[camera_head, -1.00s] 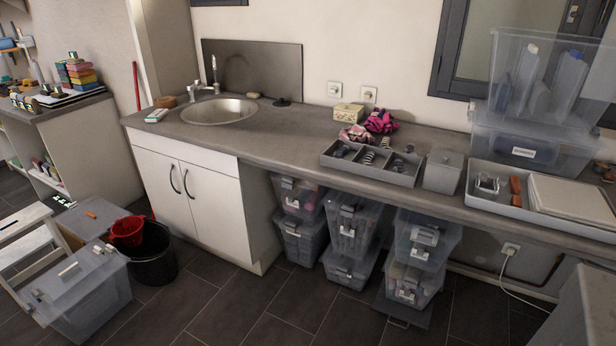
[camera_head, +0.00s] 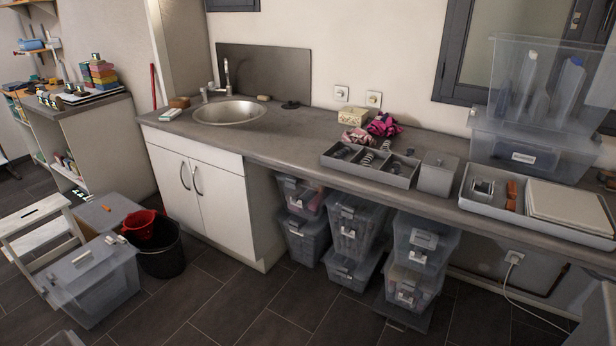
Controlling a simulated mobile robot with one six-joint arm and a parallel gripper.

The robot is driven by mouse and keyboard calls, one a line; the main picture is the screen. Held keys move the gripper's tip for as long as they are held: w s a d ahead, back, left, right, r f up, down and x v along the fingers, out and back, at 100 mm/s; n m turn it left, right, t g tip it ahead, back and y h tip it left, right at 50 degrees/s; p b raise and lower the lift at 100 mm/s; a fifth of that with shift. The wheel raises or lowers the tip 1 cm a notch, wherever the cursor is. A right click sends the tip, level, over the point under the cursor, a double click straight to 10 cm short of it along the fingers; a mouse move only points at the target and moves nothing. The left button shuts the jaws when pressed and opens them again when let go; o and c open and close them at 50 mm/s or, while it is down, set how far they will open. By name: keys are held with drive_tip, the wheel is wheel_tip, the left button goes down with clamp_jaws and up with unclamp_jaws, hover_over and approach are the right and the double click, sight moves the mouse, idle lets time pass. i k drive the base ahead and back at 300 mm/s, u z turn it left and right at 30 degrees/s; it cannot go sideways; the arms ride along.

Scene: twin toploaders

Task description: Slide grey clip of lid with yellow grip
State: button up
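At the lower left on the floor stands a clear box with a grey lid (camera_head: 88,262) and a pale piece on top. Pale clips (camera_head: 48,283) show at its edge. Behind it is a second grey-topped box (camera_head: 112,205) with a small orange or yellow-orange piece (camera_head: 105,208) on it. I cannot tell whether that piece is the yellow grip, and no grey clip can be made out on this box. My gripper is not in view.
Several clear bins (camera_head: 350,228) are stacked under the counter (camera_head: 270,145). The dark tiled floor (camera_head: 240,310) in front is clear.

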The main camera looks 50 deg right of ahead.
sight(291, 183)
drive_tip(key=u, duration=0.15)
drive_tip(key=i, duration=0.95)
drive_tip(key=z, duration=0.1)
